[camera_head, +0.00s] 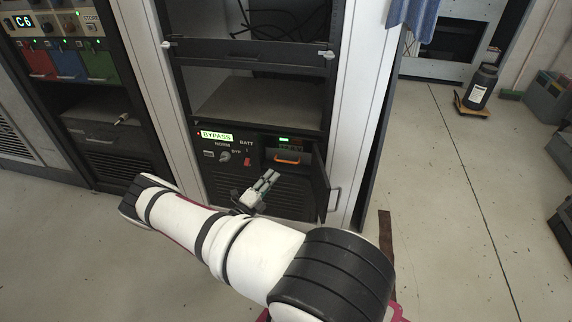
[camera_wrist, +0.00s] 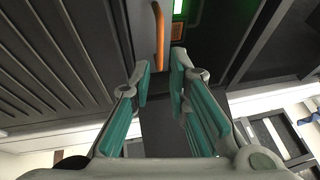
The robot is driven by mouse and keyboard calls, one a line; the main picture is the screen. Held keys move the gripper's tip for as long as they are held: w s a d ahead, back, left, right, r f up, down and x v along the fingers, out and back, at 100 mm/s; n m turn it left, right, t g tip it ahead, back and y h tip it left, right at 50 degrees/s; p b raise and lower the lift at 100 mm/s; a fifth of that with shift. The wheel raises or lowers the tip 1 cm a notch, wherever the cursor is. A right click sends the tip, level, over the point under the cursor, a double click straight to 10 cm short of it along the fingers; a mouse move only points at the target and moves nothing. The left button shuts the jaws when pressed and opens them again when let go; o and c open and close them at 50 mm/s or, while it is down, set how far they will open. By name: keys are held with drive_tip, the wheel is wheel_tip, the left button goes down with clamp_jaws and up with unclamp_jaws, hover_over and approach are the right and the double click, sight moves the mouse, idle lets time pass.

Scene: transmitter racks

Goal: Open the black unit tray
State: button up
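The black unit (camera_head: 245,178) sits low in the middle rack, with a lit BYPASS label, a knob and a red switch on its front. At its upper right, an orange handle (camera_head: 288,157) shows in a recess below a green light; a dark door (camera_head: 321,182) stands swung out at the right of it. My gripper (camera_head: 272,175) is in front of the unit, below the handle. In the wrist view, my gripper (camera_wrist: 161,62) has its teal-padded fingers apart and nothing between them. The orange handle (camera_wrist: 159,35) lies just beyond the fingertips; contact cannot be told.
The open door stands close to the right of my gripper. A shelf (camera_head: 255,102) is above the unit. Another rack (camera_head: 95,120) stands at the left. The floor between is mostly clear.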

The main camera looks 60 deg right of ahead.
drive_tip(key=d, duration=0.3)
drive_tip(key=d+r+b, duration=0.1)
drive_tip(key=d, duration=0.2)
drive_tip(key=d+b, duration=0.1)
drive_tip(key=d, duration=0.2)
drive_tip(key=shift+d+r, duration=0.1)
drive_tip(key=shift+r, duration=0.25)
clamp_jaws()
